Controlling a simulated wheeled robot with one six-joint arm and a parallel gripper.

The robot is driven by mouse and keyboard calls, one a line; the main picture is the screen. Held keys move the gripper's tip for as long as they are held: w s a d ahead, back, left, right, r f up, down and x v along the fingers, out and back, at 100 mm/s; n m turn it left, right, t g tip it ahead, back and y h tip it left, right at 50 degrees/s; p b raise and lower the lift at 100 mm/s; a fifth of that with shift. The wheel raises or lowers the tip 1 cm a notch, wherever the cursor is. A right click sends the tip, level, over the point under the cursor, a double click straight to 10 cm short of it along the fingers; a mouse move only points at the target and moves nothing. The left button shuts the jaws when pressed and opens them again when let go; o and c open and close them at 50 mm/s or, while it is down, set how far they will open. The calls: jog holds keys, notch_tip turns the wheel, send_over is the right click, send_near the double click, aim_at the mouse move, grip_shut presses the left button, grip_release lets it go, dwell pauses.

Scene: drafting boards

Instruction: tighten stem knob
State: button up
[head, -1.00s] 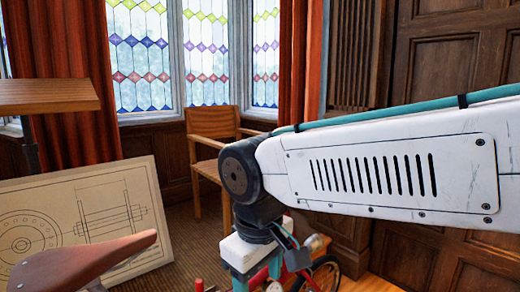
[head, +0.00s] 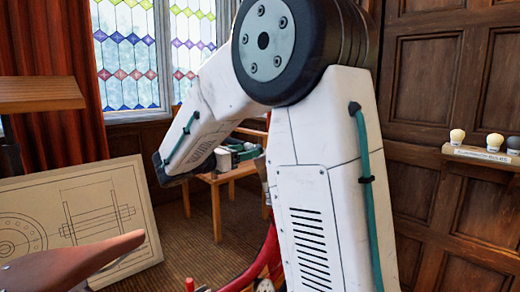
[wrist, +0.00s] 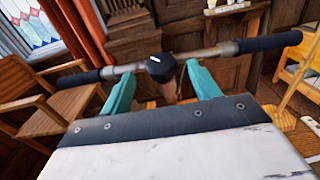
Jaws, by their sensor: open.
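The stem knob (wrist: 161,67) is a black rounded knob at the middle of a handlebar (wrist: 215,53) with dark grips, in the wrist view. My gripper (wrist: 160,71) is open, its teal fingers on either side of the knob in the picture. A gap shows on both sides, and I cannot tell whether the fingertips are level with it in depth. In the head view my arm hides the knob and most of the handlebar. Part of the red bicycle frame (head: 246,272) shows below my arm.
A brown saddle (head: 75,262) is at the lower left, before a leaning drawing board (head: 140,225). A wall ledge (head: 480,154) on the right holds pale and dark knobs (head: 457,137).

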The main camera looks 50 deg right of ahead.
aim_at(260, 146)
jog(key=d, duration=0.7)
jog(key=shift+s, duration=0.35)
jog(key=c, duration=1)
